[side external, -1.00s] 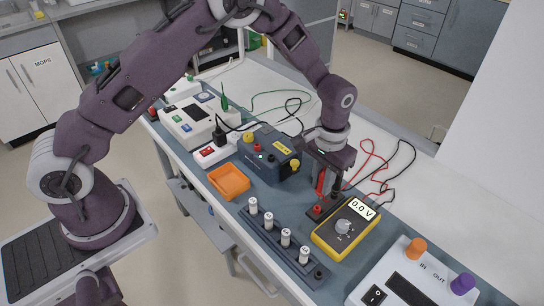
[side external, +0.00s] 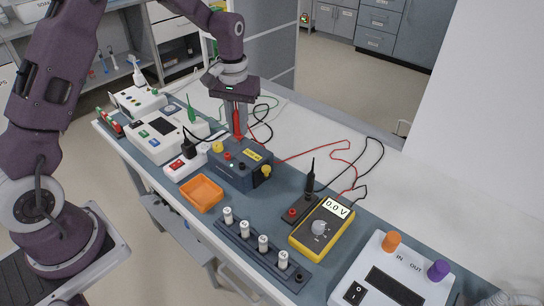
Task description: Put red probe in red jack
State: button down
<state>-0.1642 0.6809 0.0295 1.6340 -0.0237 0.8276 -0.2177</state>
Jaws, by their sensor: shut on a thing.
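My gripper (side external: 237,108) is shut on the red probe (side external: 237,122), which hangs upright, tip down. It is over the back part of the blue box (side external: 232,178). The red jack (side external: 228,156) is on top of that box, beside a black jack (side external: 242,166). The probe appears above and behind the red jack; I cannot tell the exact gap. The black probe (side external: 311,180) stands in the dark probe holder (side external: 298,214), whose red socket (side external: 292,212) is empty. A red lead (side external: 315,153) runs along the bench.
The yellow multimeter (side external: 322,228) reads 0.0 V. An orange tray (side external: 201,193) and a rack with several white cylinders (side external: 262,254) lie in front. A white power strip (side external: 184,166) with a black plug is left of the blue box. Bare bench (side external: 420,195) is at right.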

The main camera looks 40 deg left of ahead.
jog(key=s+a+r+n, duration=0.1)
jog(key=s+a+r, duration=0.1)
jog(key=a, duration=0.2)
send_over(228, 158)
jog(key=shift+w+a+f, duration=0.1)
jog(key=shift+a+f, duration=0.05)
jog(key=shift+f, duration=0.9)
jog(key=shift+w+a+f, duration=0.1)
jog(key=shift+f, duration=0.95)
jog(key=shift+w+a+f, duration=0.1)
jog(key=shift+a+f, duration=0.05)
jog(key=shift+f, duration=0.9)
jog(key=shift+f, duration=0.9)
jog(key=c, duration=1.3)
grip_release()
jog(key=shift+o, duration=0.2)
